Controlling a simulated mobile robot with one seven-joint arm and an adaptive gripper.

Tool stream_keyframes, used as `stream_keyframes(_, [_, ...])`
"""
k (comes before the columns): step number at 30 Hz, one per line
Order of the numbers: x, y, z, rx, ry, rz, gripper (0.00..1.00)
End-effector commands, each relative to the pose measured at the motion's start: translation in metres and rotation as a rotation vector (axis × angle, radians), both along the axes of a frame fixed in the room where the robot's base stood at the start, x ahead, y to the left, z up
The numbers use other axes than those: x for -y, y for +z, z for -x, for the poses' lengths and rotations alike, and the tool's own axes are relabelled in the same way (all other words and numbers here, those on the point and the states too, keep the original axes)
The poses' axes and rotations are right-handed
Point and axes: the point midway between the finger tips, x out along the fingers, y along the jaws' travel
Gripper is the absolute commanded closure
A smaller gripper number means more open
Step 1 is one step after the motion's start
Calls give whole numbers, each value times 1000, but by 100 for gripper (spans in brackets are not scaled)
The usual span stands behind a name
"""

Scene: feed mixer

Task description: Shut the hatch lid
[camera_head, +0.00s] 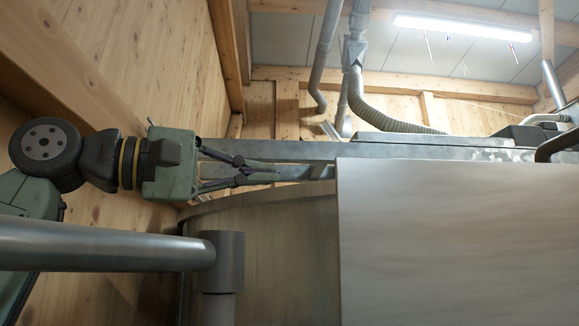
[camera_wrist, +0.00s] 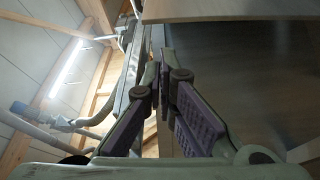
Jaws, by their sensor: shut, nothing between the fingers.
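A large pale flat panel (camera_head: 455,240), which looks like the hatch lid, fills the lower right of the head view. Its left edge and top edge are straight; its hinge and the hatch opening cannot be made out. My gripper (camera_head: 272,171) is at the left of the panel, pointing right, with its fingers closed together and empty. A gap shows between the fingertips and the panel's left edge in the picture; the depth between them is unclear. In the wrist view my gripper (camera_wrist: 161,67) points up the picture, with a pale board edge (camera_wrist: 210,9) beyond the tips.
A curved tub wall (camera_head: 285,240) stands behind and left of the panel. A long metal beam (camera_head: 430,150) runs just above the panel and behind the fingers. A grey pipe (camera_head: 100,245) crosses the lower left. A ribbed hose (camera_head: 385,115) hangs above the beam.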

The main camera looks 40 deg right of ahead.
Motion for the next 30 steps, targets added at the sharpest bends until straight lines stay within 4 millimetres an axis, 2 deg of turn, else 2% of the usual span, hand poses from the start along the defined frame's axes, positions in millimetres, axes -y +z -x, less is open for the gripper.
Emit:
stream_keyframes(1, [13, 0, -7, -16, -12, -12, 100])
stream_keyframes(5, [29, -2, -13, -29, -17, -23, 100])
stream_keyframes(8, [41, -1, -11, -27, -15, -24, 100])
stream_keyframes(20, [121, 3, 8, -27, -17, -23, 100])
stream_keyframes(24, [108, -2, 26, -26, -12, -22, 100])
stream_keyframes(30, [99, -3, 39, -28, -13, -21, 100])
